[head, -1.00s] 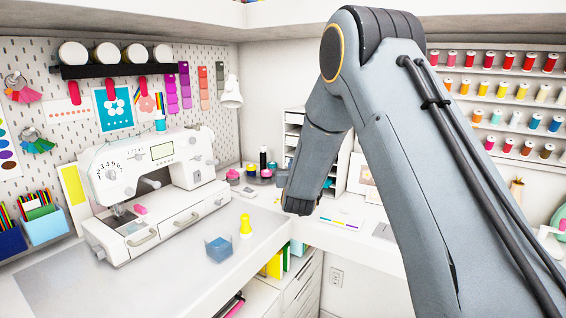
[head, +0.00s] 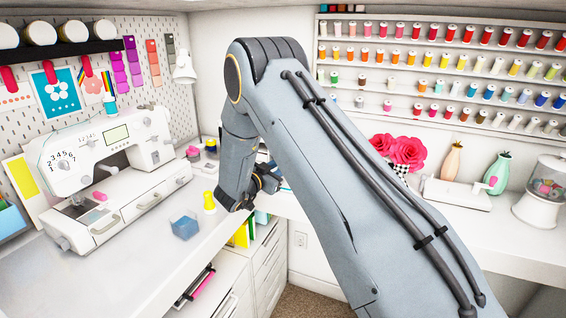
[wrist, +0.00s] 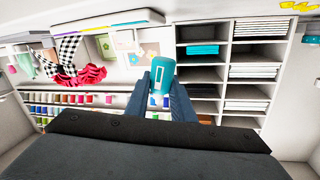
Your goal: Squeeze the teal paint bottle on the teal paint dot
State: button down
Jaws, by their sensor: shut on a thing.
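My gripper (wrist: 166,92) is shut on a teal paint bottle (wrist: 161,74) in the wrist view. The bottle has a pale label outline and stands out between the fingertips, clear of any surface in that view. In the head view, my gripper (head: 268,180) is mostly hidden behind my own arm, near the far counter past the sewing machine, and the bottle cannot be made out there. I cannot make out a teal paint dot in either current view.
Thread racks (head: 440,75) line the back wall. Red flowers (head: 405,152), vases and a candy jar (head: 548,192) stand on the right counter.

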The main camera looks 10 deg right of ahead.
jog(key=m, duration=0.2)
jog(key=f+m+y, duration=0.1)
jog(key=shift+w+a+m, duration=0.25)
jog(key=shift+a+m, duration=0.1)
jog(key=shift+m, duration=0.05)
jog(key=m, duration=0.1)
jog(key=m+y+b, duration=0.1)
jog(key=f+m+b, duration=0.1)
jog(key=shift+w+a+m+y, duration=0.3)
jog(key=shift+a+m+y, duration=0.1)
jog(key=m, duration=0.1)
jog(key=m+y+b, duration=0.1)
jog(key=shift+f+m+t, duration=0.2)
jog(key=shift+m+t, duration=0.1)
jog(key=shift+w+a+f+m+y+b, duration=0.15)
jog(key=shift+m+y+b, duration=0.35)
jog(key=shift+m+b, duration=0.6)
jog(key=c, duration=2.4)
grip_release()
jog(key=shift+p, duration=0.35)
grip_shut()
jog(key=shift+r+m+t+y+b, duration=0.35)
jog(key=shift+m+b, duration=0.55)
jog(key=shift+b, duration=0.3)
